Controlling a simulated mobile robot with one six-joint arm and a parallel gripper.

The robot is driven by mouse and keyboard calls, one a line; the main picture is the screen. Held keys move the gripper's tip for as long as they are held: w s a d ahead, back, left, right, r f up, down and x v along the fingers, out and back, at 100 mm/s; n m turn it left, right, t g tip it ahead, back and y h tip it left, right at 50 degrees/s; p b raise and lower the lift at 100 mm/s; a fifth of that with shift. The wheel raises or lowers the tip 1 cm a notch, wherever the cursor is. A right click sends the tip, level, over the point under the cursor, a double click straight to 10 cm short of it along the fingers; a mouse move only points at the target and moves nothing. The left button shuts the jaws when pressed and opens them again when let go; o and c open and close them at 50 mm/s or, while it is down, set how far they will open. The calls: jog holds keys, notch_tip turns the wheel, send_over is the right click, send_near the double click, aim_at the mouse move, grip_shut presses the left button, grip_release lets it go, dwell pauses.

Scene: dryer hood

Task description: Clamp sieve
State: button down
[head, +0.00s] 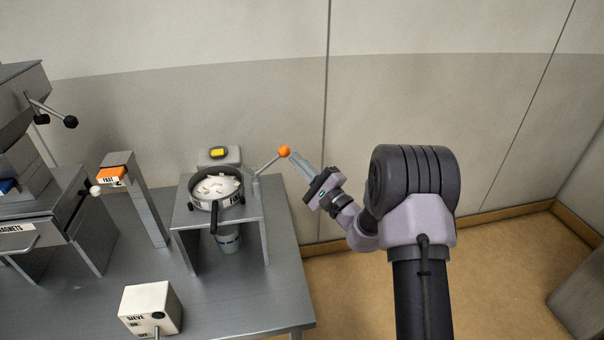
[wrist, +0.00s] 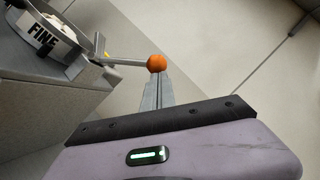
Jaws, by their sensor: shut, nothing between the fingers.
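The sieve (head: 216,203) is a round dark-rimmed pan with a black handle, holding white pieces, and it sits on a grey metal stand (head: 253,208). In the wrist view its side carries a FINE label (wrist: 42,37). A clamp lever (head: 268,166) rises from the stand's right side and ends in an orange ball knob (head: 285,151). The knob (wrist: 156,63) also shows in the wrist view, at the tips of my fingers. My gripper (head: 297,158) is shut and empty, its fingertips right at the knob; whether they touch it I cannot tell.
A sieve switch box (head: 150,308) stands at the table's front. A grey post with an orange FAST block (head: 112,176) and a machine labelled MAGNETS (head: 25,225) stand left. A metal cup (head: 228,238) is under the stand. The wall is close behind; open floor lies right.

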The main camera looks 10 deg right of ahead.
jog(key=a+r+n+g+h, duration=0.1)
jog(key=a+r+n+g, duration=0.3)
jog(key=a+r+n, duration=0.2)
jog(key=shift+a+r+n+p, duration=0.35)
jog(key=shift+r+n, duration=0.1)
jog(key=shift+n, duration=0.25)
jog(key=shift+r, duration=0.1)
dwell(0.3)
jog(key=w+d+r+v, duration=0.1)
jog(key=d+v, duration=0.1)
jog(key=v, duration=1)
jog(key=shift+d, duration=0.4)
jog(key=shift+r, duration=0.1)
